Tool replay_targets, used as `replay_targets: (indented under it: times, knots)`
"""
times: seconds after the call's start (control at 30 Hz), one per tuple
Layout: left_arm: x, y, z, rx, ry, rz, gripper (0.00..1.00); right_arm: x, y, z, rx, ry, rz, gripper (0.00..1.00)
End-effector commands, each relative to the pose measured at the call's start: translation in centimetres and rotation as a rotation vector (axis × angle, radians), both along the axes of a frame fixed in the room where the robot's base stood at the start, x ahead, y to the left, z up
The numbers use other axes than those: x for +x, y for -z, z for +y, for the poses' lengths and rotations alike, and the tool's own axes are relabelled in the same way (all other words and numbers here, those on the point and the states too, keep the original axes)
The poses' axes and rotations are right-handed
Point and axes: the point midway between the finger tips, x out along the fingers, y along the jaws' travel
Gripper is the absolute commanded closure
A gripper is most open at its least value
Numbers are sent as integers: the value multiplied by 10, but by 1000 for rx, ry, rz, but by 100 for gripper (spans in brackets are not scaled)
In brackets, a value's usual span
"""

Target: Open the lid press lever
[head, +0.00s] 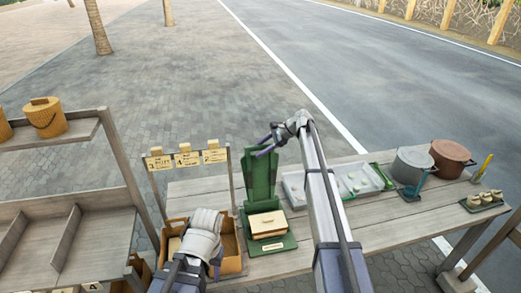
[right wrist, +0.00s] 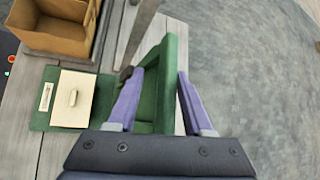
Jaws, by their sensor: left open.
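The green press (head: 259,178) stands on the table, with a tall upright green frame at its back. It also shows in the right wrist view (right wrist: 174,55). On its green base lies a cream block with a small handle (head: 267,223), also in the right wrist view (right wrist: 73,98). My right gripper (head: 264,146) is at the top of the green frame. In the right wrist view its purple fingers (right wrist: 161,78) are apart, one on each side of the green part; contact is unclear. My left gripper (head: 216,262) is open over a cardboard box, its fingers partly hidden.
The cardboard box (head: 232,253) stands left of the press. A white tray (head: 368,181), a grey pot (head: 412,166) and a brown pot (head: 451,158) stand to the right. A sign rack (head: 187,159) is behind the box. A wooden shelf (head: 105,232) is at the left.

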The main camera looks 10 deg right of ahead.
Motion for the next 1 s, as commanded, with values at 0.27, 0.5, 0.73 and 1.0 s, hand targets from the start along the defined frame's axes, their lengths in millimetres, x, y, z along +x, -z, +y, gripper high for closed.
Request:
replay_targets:
  times: [0.27,0.5,0.73,1.0]
  knots:
    - [0,-6,0,0,-1,0,55,-1,-5,-4,0,1,1,50]
    - [0,-28,0,-1,-5,0,55,-7,-28,-25,0,2,0,50]
    - [0,-51,0,-2,-11,-1,55,-14,-51,-51,0,2,0,50]
    - [0,-52,0,-2,-12,-1,55,-16,-52,-56,0,-1,1,50]
